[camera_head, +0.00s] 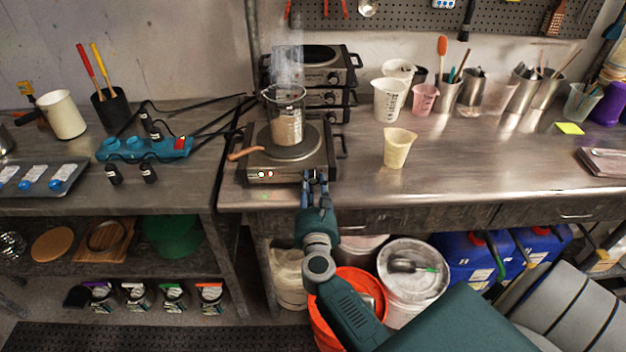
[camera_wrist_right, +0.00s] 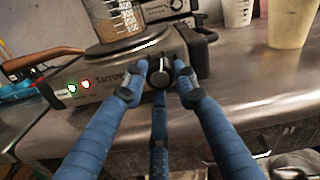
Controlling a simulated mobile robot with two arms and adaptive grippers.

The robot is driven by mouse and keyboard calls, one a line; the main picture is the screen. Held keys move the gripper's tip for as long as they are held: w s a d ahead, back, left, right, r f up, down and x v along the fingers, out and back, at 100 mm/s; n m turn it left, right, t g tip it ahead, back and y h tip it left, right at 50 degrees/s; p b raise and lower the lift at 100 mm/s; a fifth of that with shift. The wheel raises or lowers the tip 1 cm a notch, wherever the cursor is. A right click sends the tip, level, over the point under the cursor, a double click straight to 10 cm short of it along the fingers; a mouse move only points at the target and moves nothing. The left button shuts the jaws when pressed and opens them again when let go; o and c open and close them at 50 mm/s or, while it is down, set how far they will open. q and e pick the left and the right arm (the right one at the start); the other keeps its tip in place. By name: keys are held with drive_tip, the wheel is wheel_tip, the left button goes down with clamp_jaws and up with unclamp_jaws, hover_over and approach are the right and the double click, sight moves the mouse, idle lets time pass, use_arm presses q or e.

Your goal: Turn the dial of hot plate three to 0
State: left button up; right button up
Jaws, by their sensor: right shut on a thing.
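A hot plate (camera_head: 288,160) stands on the metal bench with a glass beaker (camera_head: 286,122) of brownish liquid on its round top. Its front panel (camera_wrist_right: 105,82) shows a green and a red light. My right gripper (camera_head: 314,178) is at the right end of the front panel. In the right wrist view its blue fingers are shut on the dial (camera_wrist_right: 160,74), a dark knob with a light mark. The fingers partly hide the dial, and its numbers cannot be read. My left gripper is not in view.
A copper-coloured handle (camera_head: 245,153) sticks out at the hot plate's left. Stacked hot plates (camera_head: 325,80) stand behind. A cream cup (camera_head: 398,148) and white cups (camera_head: 388,98) stand to the right. The bench front at right is clear. An orange bucket (camera_head: 350,290) is below.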

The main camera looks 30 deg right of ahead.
drive_tip(key=n+p, duration=0.3)
drive_tip(key=n, duration=0.3)
drive_tip(key=shift+f+n, duration=0.1)
drive_tip(key=shift+n, duration=0.2)
drive_tip(key=n+p, duration=0.3)
drive_tip(key=n, duration=0.3)
drive_tip(key=shift+s, duration=0.1)
drive_tip(key=n+p, duration=0.1)
drive_tip(key=n, duration=0.3)
drive_tip(key=shift+n+p, duration=1.1)
drive_tip(key=shift+n, duration=1.5)
drive_tip(key=o, duration=0.9)
drive_tip(key=shift+c, duration=0.2)
